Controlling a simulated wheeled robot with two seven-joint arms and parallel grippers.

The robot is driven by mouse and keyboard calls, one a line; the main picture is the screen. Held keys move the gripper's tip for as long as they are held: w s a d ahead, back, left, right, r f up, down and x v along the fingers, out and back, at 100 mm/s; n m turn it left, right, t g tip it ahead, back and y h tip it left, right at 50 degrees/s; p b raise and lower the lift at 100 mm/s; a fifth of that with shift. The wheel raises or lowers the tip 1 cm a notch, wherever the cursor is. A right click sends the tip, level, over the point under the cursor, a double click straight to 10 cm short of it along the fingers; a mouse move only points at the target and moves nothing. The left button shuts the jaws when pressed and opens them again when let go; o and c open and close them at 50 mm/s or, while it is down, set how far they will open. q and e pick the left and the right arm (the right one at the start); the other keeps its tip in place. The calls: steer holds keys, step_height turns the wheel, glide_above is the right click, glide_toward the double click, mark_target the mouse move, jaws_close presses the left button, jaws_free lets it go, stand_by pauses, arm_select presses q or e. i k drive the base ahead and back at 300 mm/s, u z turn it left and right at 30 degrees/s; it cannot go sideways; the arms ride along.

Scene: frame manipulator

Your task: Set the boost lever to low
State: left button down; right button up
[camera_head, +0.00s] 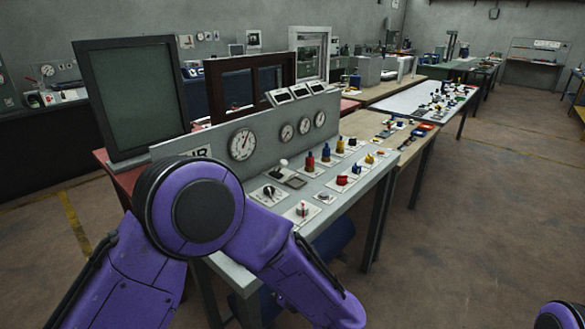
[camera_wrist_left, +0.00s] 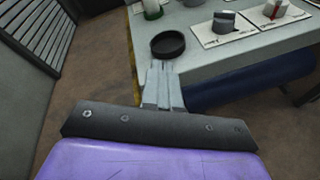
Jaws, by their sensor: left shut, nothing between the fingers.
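A grey control console (camera_head: 290,110) carries gauges on its upright back and levers and knobs on its sloping desk. A white-tipped lever (camera_head: 282,164) stands at the desk's near left. Red (camera_head: 310,161), blue (camera_head: 326,153) and yellow (camera_head: 340,146) levers stand in a row behind it. The labels are too small to read, so I cannot tell which is the boost lever. My left gripper (camera_wrist_left: 162,78) is shut and empty, close to a black round cap (camera_wrist_left: 168,44) by the desk's corner. The left gripper is hidden in the head view. My right gripper is out of view.
A knob on a white plate (camera_head: 303,210) and a dark knob plate (camera_head: 268,193) lie on the desk's near end. The wrist view shows a grey knob (camera_wrist_left: 223,20) and a red-marked knob (camera_wrist_left: 275,10). Open floor (camera_head: 460,230) lies right of the console.

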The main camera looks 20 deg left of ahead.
mark_target(283, 163)
steer(key=i, duration=1.5)
